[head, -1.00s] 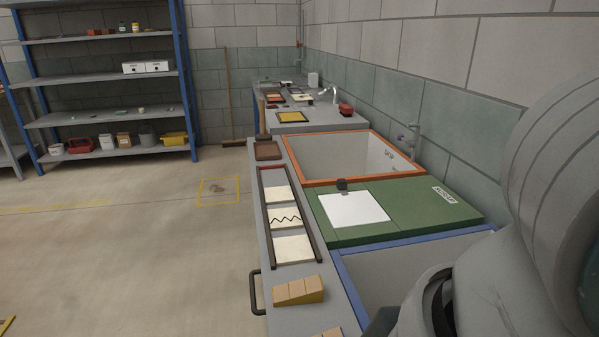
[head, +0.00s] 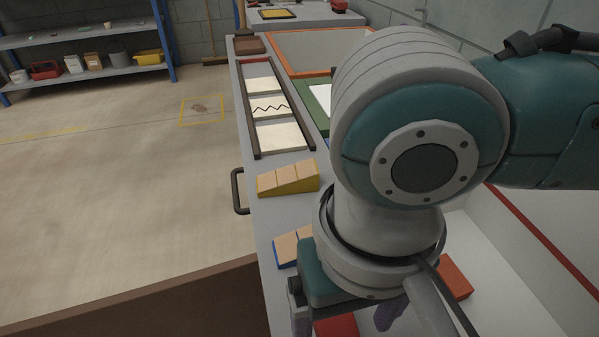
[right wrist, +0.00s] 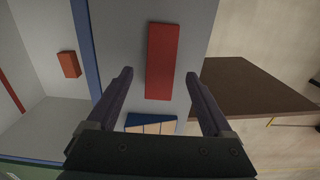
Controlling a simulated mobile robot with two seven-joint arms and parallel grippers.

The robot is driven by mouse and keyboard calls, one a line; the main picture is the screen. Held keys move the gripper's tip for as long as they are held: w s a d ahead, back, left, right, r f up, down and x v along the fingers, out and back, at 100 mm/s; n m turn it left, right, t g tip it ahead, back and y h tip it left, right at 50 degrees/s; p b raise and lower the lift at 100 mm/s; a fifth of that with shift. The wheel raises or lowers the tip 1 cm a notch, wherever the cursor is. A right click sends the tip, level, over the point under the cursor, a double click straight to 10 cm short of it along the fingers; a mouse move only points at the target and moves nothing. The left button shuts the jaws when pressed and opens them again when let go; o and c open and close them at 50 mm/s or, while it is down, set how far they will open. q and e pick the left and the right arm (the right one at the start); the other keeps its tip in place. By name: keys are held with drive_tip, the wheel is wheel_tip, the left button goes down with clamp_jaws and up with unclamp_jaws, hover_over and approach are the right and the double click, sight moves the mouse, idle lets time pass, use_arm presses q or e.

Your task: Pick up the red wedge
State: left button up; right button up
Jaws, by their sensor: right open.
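The red wedge (right wrist: 162,62) lies on the grey counter in the right wrist view, its long red face showing. In the head view only a part of the red wedge (head: 337,326) shows at the bottom edge, below my right gripper. My right gripper (head: 345,311) is open and empty. In the right wrist view its fingers (right wrist: 160,76) stand apart on either side of the wedge's near part. I cannot tell its height above the wedge. My left gripper is not in view.
A blue wedge with wooden blocks (head: 289,246) lies close by, and a yellow one (head: 288,178) farther along the counter. An orange-red brick (head: 456,276) lies in the basin to the right. A brown panel (head: 150,298) stands at the lower left.

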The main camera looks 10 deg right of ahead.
wheel_tip(320, 180, down, 3)
drive_tip(key=shift+r, duration=0.15)
clamp_jaws()
idle(0.6)
